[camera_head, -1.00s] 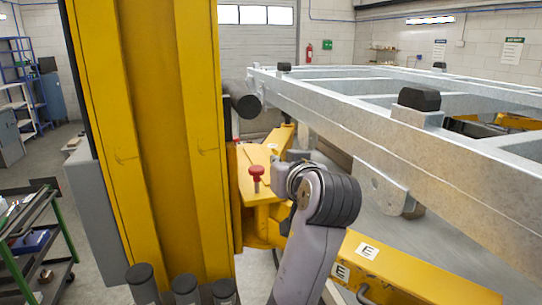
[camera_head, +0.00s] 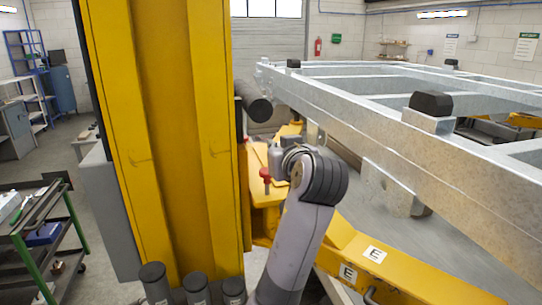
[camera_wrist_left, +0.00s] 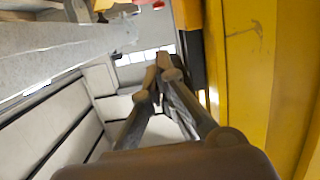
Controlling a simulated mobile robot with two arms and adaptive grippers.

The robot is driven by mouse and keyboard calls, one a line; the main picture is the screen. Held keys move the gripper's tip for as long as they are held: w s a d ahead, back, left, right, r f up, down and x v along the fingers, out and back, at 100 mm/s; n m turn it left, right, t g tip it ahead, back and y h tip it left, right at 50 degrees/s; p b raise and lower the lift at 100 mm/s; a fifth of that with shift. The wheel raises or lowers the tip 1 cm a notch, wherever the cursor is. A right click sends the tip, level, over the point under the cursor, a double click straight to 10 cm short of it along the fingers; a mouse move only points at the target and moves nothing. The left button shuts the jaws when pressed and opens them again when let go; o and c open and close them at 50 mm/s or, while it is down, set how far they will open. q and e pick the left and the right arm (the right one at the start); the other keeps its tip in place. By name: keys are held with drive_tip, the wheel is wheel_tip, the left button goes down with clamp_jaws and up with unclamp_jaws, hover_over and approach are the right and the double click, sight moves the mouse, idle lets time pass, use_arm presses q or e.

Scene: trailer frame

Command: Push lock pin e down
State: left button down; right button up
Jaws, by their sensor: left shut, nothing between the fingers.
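The lock pin with a red knob (camera_head: 265,174) stands upright on the yellow support arm (camera_head: 262,190), just right of the yellow column. The gripper fingers cannot be made out in that view. In the left wrist view my left gripper (camera_wrist_left: 163,72) is shut and empty, its tips together beside the yellow column (camera_wrist_left: 245,80). I cannot tell whether it touches the pin. My right gripper is not in view.
The yellow column (camera_head: 165,140) stands close on the left. The galvanised trailer frame (camera_head: 370,130) with black pads (camera_head: 425,101) spans the right. A dark roller (camera_head: 253,100) juts out above the pin. Several black-capped cylinders (camera_head: 195,288) stand low in front. A green tool cart (camera_head: 40,230) is far left.

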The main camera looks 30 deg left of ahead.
sight(267, 176)
use_arm(q)
drive_tip(key=w+a+f+p, duration=0.2)
drive_tip(key=a+f+p, duration=0.1)
drive_tip(key=f, duration=0.2)
drive_tip(key=shift+w, duration=0.4)
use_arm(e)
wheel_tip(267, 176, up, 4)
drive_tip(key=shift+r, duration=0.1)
use_arm(q)
drive_tip(key=shift+a, duration=0.1)
drive_tip(key=shift+f, duration=0.1)
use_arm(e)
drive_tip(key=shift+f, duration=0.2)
use_arm(q)
wheel_tip(267, 176, down, 4)
drive_tip(key=b, duration=0.3)
drive_tip(key=shift+r, duration=0.3)
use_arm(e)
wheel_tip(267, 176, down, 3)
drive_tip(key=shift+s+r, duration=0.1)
